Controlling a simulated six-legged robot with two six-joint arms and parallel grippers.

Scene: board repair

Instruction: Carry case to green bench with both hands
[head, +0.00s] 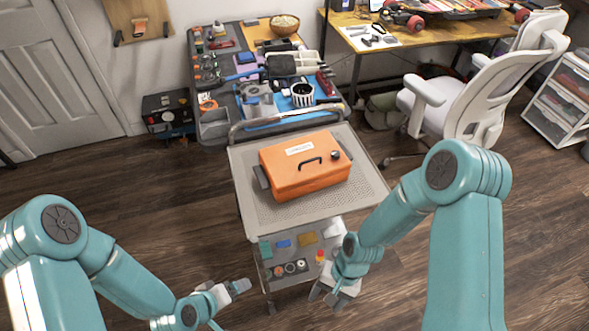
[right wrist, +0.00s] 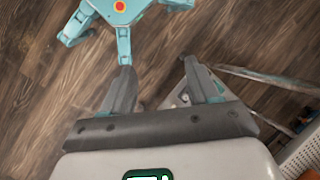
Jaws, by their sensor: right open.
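The orange case (head: 300,168) sits closed on the top tray of a grey cart (head: 262,205), with a dark handle and a white label on its lid. Dark grips show at its left and right sides. My right gripper (head: 336,297) is open and empty, low in front of the cart's near right side, apart from the case. In the right wrist view its two fingers (right wrist: 160,88) stand apart over the wood floor. My left gripper (head: 241,287) is low at the left of the cart, apart from it; its jaw gap is too small to judge.
The cart's lower shelf (head: 290,262) holds several small coloured parts. A bench crowded with tools (head: 215,125) stands behind the cart. A wooden desk (head: 400,45) and white chair (head: 470,90) are at the back right. Floor is clear on the left.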

